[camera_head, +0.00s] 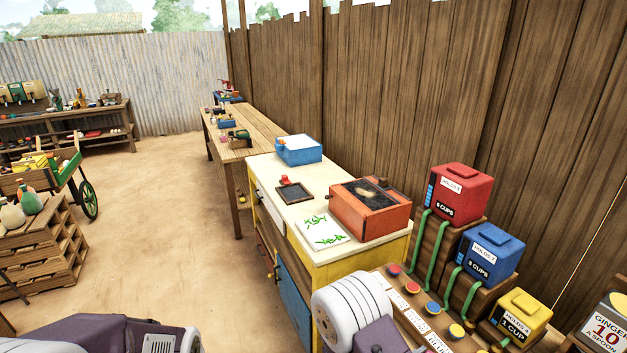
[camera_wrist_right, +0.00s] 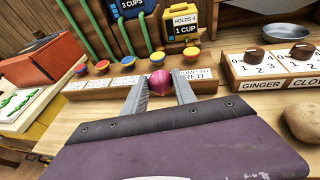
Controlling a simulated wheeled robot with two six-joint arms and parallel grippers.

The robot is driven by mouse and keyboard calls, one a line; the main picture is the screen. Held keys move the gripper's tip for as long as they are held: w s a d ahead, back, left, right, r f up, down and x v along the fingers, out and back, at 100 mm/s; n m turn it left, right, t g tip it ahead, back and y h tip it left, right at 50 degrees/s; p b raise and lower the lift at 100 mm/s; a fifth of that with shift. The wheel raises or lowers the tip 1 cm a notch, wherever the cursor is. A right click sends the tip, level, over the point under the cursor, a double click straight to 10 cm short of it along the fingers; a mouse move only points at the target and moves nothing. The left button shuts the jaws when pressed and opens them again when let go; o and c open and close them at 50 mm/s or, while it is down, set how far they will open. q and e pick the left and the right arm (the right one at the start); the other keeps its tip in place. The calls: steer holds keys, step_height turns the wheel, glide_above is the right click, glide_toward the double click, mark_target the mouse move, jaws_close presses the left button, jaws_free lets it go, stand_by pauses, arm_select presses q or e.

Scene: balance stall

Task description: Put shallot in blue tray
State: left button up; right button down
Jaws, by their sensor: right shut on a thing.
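The shallot (camera_wrist_right: 158,83), a round purple-red bulb, sits between the fingers of my right gripper (camera_wrist_right: 161,87) in the right wrist view. The gripper is shut on it, above a wooden table with a label strip behind. In the head view, small blue trays (camera_head: 227,123) are on the long wooden table at the back; their contents are too small to tell. A blue box with a pale top (camera_head: 298,149) stands on the nearer cream counter. I cannot tell which of these is the blue tray. My left gripper is not in view.
The cream counter (camera_head: 262,171) also holds an orange box (camera_head: 370,207), a dark square plate (camera_head: 294,194) and a herb-patterned board (camera_head: 323,229). Red, blue (camera_head: 487,254) and yellow cup dispensers stand at right. A potato-like lump (camera_wrist_right: 303,123) lies at right.

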steer(key=w+a+f+n+t, duration=0.1)
steer(key=a+f, duration=0.1)
steer(key=a, duration=0.8)
steer(key=shift+y, duration=0.3)
